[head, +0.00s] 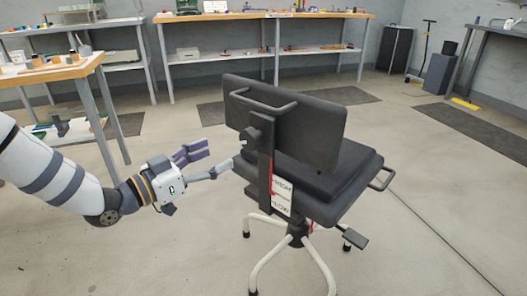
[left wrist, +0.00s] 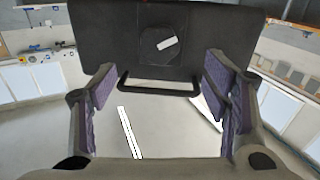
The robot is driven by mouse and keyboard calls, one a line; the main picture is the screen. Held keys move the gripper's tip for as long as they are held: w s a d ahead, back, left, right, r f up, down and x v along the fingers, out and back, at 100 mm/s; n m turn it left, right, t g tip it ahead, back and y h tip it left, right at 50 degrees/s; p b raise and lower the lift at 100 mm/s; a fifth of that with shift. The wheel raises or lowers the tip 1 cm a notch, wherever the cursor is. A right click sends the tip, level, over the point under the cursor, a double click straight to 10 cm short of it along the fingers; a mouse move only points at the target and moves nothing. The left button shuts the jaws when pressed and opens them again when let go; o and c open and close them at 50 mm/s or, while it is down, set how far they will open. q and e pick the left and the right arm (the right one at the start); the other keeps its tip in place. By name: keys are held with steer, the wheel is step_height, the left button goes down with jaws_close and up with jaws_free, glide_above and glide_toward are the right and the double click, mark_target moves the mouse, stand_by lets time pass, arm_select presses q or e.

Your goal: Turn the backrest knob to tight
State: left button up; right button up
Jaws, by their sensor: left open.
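A black office chair stands in the middle of the head view, with its backrest (head: 300,125) over a dark seat (head: 330,185). A small dark knob (head: 250,134) shows on the left side of the upright post (head: 265,175) behind the backrest. A white label with red marks (head: 282,195) hangs low on the post. My left gripper (head: 219,154) is open and empty, just left of the post and a little below the knob. In the left wrist view, a dark panel and a black loop handle (left wrist: 158,87) show beyond the spread fingers. The knob's marking is too small to read.
A wooden-topped table (head: 50,72) stands at left, above my left arm. Workbenches (head: 270,15) line the back wall. A black cabinet (head: 395,48) stands at the back right. The chair's white legs (head: 270,265) spread below.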

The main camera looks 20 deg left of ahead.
mark_target(246, 142)
arm_select(q)
steer(key=b+x, duration=0.1)
steer(key=x, duration=0.9)
steer(key=shift+w+d+b, duration=0.2)
steer(key=shift+b, duration=0.1)
steer(key=c, duration=1.2)
